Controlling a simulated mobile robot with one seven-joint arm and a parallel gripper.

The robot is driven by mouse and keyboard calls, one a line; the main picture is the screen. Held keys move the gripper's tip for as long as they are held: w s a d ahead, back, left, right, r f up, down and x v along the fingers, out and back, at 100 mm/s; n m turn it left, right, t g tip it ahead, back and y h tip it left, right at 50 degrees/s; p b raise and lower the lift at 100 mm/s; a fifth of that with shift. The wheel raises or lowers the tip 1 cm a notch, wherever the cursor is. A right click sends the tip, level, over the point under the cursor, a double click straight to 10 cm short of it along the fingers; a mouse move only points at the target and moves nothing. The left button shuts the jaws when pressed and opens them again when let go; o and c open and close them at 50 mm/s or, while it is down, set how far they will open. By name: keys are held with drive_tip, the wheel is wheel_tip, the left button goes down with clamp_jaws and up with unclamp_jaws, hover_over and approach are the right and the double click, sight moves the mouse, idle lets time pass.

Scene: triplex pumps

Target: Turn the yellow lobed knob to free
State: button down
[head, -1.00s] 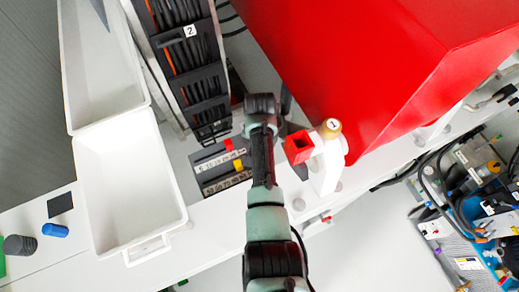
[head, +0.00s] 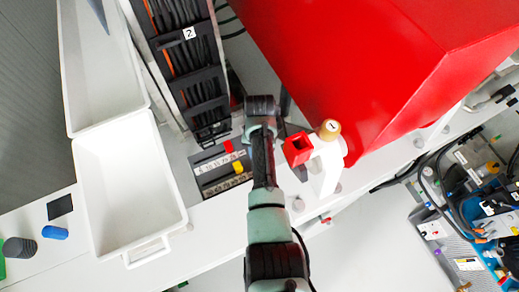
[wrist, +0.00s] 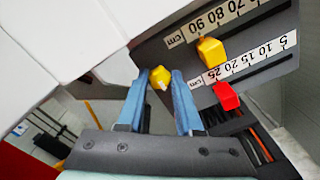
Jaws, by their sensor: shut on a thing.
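The yellow lobed knob (wrist: 160,77) shows in the wrist view between the tips of my two blue fingers. It sits beside a white block, in front of a dark scale panel. My gripper (wrist: 159,84) is shut on the knob, one finger on each side. The knob's far side and shaft are hidden. In the head view my arm's end covers this place, and I cannot make out the knob or the fingertips there.
A scale panel (wrist: 262,22) carries a yellow slider (wrist: 210,50) and a red slider (wrist: 227,95), close right of my fingers. In the head view, a big red housing (head: 350,60), a red square socket (head: 297,149) and a brass knob marked 1 (head: 330,129) stand right. A white bin (head: 125,190) stands left.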

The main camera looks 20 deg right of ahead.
drive_tip(key=c, duration=0.6)
unclamp_jaws()
drive_tip(key=shift+o, duration=0.2)
wheel_tip(320, 180, up, 13)
drive_tip(key=b, duration=0.2)
